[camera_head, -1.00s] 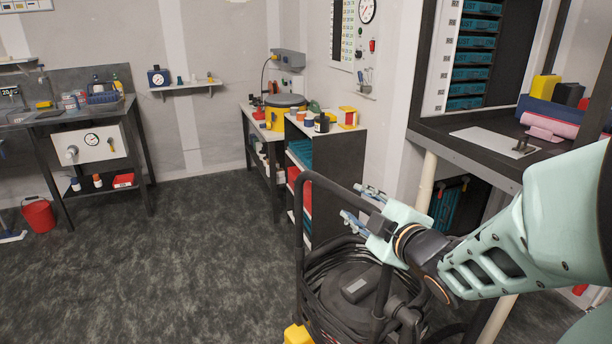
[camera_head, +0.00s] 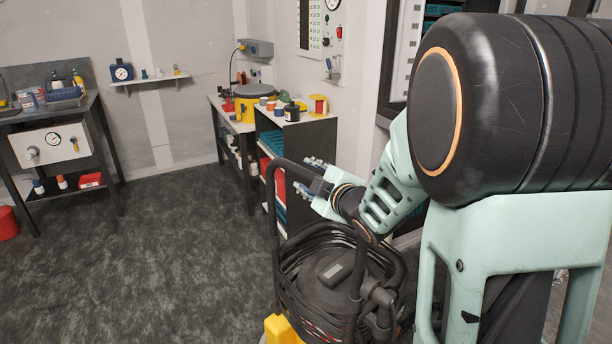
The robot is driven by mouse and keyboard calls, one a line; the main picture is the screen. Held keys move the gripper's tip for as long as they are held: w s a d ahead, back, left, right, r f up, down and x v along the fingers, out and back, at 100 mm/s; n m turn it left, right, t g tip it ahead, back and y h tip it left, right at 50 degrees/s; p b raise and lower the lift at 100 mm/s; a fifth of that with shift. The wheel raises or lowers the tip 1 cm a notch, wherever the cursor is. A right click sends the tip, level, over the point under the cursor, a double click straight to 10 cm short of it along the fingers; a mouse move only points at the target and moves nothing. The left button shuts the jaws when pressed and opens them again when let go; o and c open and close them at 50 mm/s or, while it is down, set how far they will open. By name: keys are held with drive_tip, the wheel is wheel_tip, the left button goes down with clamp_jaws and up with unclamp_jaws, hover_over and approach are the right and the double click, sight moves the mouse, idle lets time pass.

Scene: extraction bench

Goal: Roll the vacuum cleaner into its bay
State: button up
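The vacuum cleaner (camera_head: 333,268) stands on the floor at lower centre. It has a dark round body, a coiled black hose, a black tubular handle (camera_head: 271,205) and a yellow part (camera_head: 281,330) at its lower left. My gripper (camera_head: 312,178) is at the handle's top bar, with one finger on each side of it. I cannot tell whether the fingers press on the bar. My arm covers the right of the picture and hides part of the vacuum cleaner's right side. No bay can be made out for certain.
A dark shelf unit (camera_head: 318,135) with bottles on top stands just behind the vacuum cleaner, beside a bench with a yellow pot (camera_head: 252,107). A bench with a gauge box (camera_head: 50,143) is at left. The grey floor (camera_head: 160,260) at left is clear.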

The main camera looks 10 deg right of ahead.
drive_tip(key=shift+c, duration=0.7)
clamp_jaws()
drive_tip(key=shift+a, duration=0.1)
